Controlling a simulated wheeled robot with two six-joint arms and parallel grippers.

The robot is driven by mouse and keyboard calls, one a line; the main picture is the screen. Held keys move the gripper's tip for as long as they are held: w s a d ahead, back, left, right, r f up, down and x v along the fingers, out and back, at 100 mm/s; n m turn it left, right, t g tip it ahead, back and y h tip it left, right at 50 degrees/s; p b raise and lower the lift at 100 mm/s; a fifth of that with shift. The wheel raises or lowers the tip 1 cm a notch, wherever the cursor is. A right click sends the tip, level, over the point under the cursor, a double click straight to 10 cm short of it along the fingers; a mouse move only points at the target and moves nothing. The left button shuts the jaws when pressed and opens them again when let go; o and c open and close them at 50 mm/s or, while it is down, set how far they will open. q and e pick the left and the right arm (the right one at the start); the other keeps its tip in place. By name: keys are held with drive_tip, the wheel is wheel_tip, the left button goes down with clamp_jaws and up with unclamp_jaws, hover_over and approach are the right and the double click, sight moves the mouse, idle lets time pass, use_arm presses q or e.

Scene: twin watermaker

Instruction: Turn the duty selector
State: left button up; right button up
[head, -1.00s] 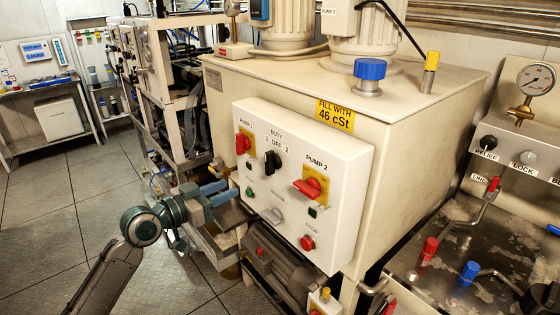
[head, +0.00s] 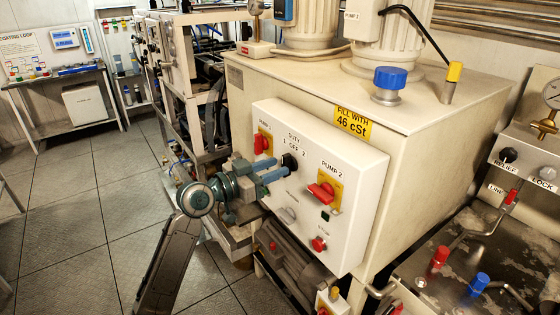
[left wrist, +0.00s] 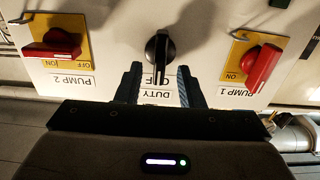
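The duty selector (head: 289,162) is a black knob on the white control panel (head: 347,228), under the label DUTY 1 OFF 2, between the two red pump switches. It also shows in the left wrist view (left wrist: 159,50), where the picture is upside down. My left gripper (head: 277,169) has its blue fingers at the knob. In the left wrist view the left gripper (left wrist: 158,82) is open, with one finger on each side of the knob's lower end and gaps between. Contact is not visible. My right gripper is not in view.
The red PUMP 1 switch (head: 262,143) and red PUMP 2 switch (head: 322,192) flank the selector closely. A grey knob (head: 288,215) and a red stop button (head: 319,244) sit lower on the panel. A motor (head: 290,262) lies below.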

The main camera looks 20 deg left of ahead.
use_arm(q)
drive_tip(key=shift+x, duration=1.3)
drive_tip(key=shift+s, duration=0.1)
clamp_jaws()
drive_tip(key=shift+n+p, duration=0.3)
drive_tip(key=shift+p, duration=0.05)
drive_tip(key=n+p, duration=0.1)
drive_tip(key=n, duration=0.3)
drive_tip(key=shift+a, duration=0.15)
drive_tip(key=shift+w+a+f+n+p, duration=0.1)
drive_tip(key=shift+n+p, duration=0.45)
drive_tip(key=shift+n, duration=0.5)
drive_tip(key=shift+w+n+p, duration=0.1)
drive_tip(key=shift+n+p, duration=0.4)
drive_tip(key=shift+n, duration=0.55)
